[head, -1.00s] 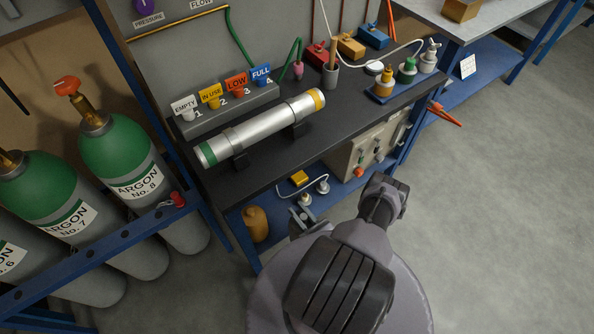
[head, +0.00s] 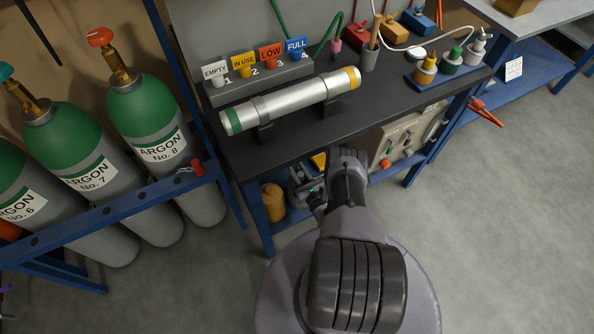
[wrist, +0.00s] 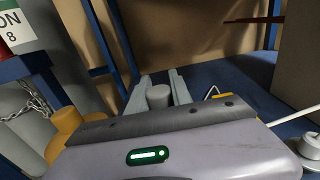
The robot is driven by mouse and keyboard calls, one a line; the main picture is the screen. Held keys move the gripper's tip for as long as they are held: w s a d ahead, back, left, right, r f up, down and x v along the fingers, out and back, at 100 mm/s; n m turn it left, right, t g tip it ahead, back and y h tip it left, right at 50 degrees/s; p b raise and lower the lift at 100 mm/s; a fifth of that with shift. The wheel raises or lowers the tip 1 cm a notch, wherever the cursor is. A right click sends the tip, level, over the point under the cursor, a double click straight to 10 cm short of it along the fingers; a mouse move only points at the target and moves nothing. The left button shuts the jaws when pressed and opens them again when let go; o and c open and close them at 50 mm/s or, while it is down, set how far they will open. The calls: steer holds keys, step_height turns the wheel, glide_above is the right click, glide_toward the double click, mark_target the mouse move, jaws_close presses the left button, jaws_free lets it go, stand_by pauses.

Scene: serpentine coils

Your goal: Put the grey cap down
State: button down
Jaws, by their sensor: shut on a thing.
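The grey cap (wrist: 158,97) is a short round grey piece held upright between the two pale grey fingers of my gripper (wrist: 158,92) in the wrist view. The gripper is shut on it, over the blue lower shelf (wrist: 205,77) of the bench. The wrist housing hides the cap's lower part, so I cannot tell whether it touches the shelf. In the head view my gripper (head: 308,190) is at the front of the lower shelf, and my arm hides most of that area; I cannot make out the cap there.
A tan bottle (head: 272,202) stands on the lower shelf, left of my gripper. A yellow block (head: 319,161) and a beige box (head: 402,142) are farther right. The black worktop (head: 300,145) is above. A grey fitting with a white cable (wrist: 311,146) is close on the right.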

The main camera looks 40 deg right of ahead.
steer(key=c, duration=1.2)
jaws_free()
steer(key=shift+o, duration=0.2)
steer(key=shift+r, duration=0.1)
steer(key=v, duration=1.2)
